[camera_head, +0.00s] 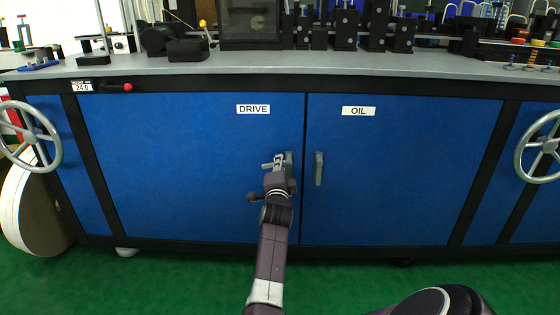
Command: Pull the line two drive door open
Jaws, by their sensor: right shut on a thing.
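The blue drive door (170,170) carries a white "DRIVE" label near its upper right corner. It looks closed, flush with the black frame. Its grey handle (289,160) is by the door's right edge, partly hidden by my gripper. My right gripper (279,161) is at that handle and shut on it, with the arm reaching up from the bottom of the view. My left gripper does not show.
The blue oil door (410,180) with its own handle (319,169) is just to the right. Handwheels stand at the left (30,136) and right (540,147). A large pale roll (38,212) is at the lower left. The green floor (180,285) before the doors looks clear.

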